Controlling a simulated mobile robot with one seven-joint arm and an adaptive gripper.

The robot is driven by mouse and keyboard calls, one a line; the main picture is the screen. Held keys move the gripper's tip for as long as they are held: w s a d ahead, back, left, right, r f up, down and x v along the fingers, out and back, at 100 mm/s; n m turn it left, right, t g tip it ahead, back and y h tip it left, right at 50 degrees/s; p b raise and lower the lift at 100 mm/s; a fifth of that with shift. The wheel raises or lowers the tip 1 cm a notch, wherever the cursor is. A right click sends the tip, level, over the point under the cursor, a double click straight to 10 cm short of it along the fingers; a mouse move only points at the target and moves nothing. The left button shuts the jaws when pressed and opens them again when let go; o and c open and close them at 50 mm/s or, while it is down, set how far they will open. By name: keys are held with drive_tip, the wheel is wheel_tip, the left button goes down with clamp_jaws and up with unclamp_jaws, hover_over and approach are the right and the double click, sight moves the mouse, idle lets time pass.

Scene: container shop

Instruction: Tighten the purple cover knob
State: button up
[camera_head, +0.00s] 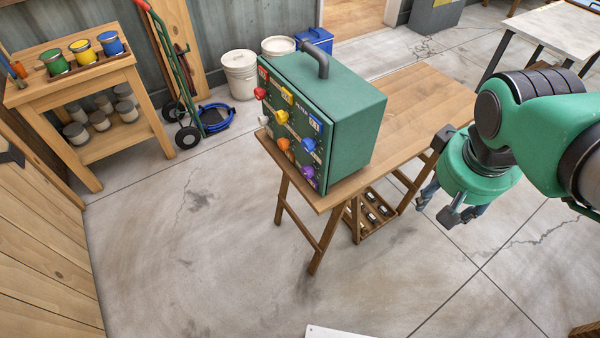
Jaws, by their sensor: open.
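The purple cover knob (308,172) is at the lower right of the front face of a green box (345,125) with a dark top handle. The box stands on a wooden table (430,95). Red, yellow, white, orange and blue knobs share the same face, with the blue knob (309,145) just above the purple one. How tight the purple knob sits cannot be seen. My gripper (436,218) is open and empty. It hangs to the right of the box, beyond the table's right side in the picture, apart from the knob.
A shelf under the table holds dark items (377,208). At the back left are a wooden bench (70,62) with paint cans, a green hand truck (172,60) and white buckets (240,75). A marble-topped table (560,35) stands back right. The floor before the box is clear.

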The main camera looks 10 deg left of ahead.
drive_tip(key=w+a+f+n+g+h+p, duration=0.1)
drive_tip(key=w+a+f+n+h+p, duration=0.35)
drive_tip(key=w+a+n, duration=0.35)
drive_tip(key=w+a+f+n+g+h+p, duration=0.1)
drive_tip(key=w+a+f+n+h+p, duration=0.35)
drive_tip(key=w+a, duration=0.5)
drive_tip(key=a+f+n+t+h+p, duration=0.3)
drive_tip(key=a+f+n+t, duration=0.35)
drive_tip(key=a, duration=0.75)
drive_tip(key=n+t+p, duration=0.4)
drive_tip(key=n+t, duration=0.1)
drive_tip(key=n, duration=0.2)
approach(304, 173)
drive_tip(key=v, duration=0.5)
drive_tip(key=shift+s+a+f, duration=0.1)
drive_tip(key=shift+s, duration=0.15)
drive_tip(key=x, duration=1.4)
drive_tip(key=shift+a, duration=0.1)
drive_tip(key=shift+c, duration=0.3)
drive_tip(key=c, duration=1.1)
